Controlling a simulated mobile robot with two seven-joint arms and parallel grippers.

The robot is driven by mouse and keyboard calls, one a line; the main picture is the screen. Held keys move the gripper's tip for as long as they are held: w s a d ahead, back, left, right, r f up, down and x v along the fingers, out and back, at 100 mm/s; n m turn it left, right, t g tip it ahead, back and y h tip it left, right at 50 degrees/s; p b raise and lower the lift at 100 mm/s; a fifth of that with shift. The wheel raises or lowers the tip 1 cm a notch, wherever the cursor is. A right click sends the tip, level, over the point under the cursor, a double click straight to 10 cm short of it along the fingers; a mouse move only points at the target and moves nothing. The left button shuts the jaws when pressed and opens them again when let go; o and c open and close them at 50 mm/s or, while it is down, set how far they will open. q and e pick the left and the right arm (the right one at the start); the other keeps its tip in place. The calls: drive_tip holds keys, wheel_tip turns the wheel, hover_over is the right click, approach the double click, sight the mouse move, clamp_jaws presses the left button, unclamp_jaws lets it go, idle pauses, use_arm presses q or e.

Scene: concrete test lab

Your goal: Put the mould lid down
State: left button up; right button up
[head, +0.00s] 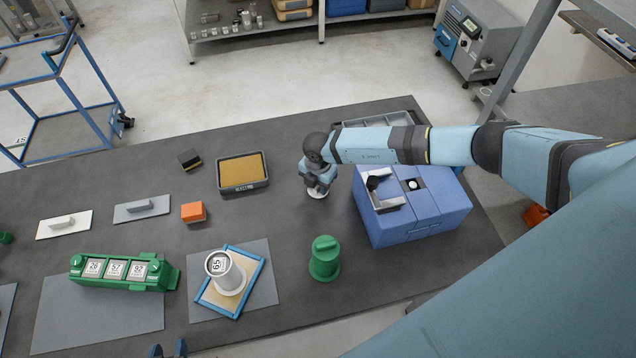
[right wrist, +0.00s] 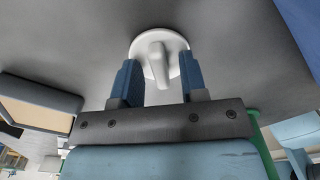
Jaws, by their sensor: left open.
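The mould lid, a white round disc with an upright grip (right wrist: 158,58), shows in the right wrist view. In the head view only its white rim (head: 318,194) shows under my right gripper (head: 318,180), and it appears to rest on the dark table. In the right wrist view my right gripper (right wrist: 158,82) has its two blue fingers apart, with a gap on each side of the grip. A white cylinder marked 65 (head: 229,276) stands on a blue-framed board. My left gripper (head: 168,349) shows only its fingertips, open, at the bottom edge of the head view.
A blue box (head: 425,222) stands close right of my right gripper. A green knobbed piece (head: 325,260) stands in front, a tray with a yellow-brown filling (head: 218,188) to the left. A green holder (head: 118,272), an orange block (head: 193,212) and two handled plates lie farther left.

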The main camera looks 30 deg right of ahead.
drive_tip(key=shift+r, duration=0.45)
use_arm(q)
drive_tip(key=shift+w+d+f+b, duration=0.3)
drive_tip(key=shift+f+b, duration=0.15)
drive_tip(key=shift+b, duration=0.35)
use_arm(e)
wheel_tip(320, 180, up, 11)
drive_tip(key=shift+r, duration=0.2)
use_arm(q)
drive_tip(key=shift+s+a+f, duration=0.1)
drive_tip(key=shift+s+f, duration=0.05)
drive_tip(key=shift+s, duration=0.2)
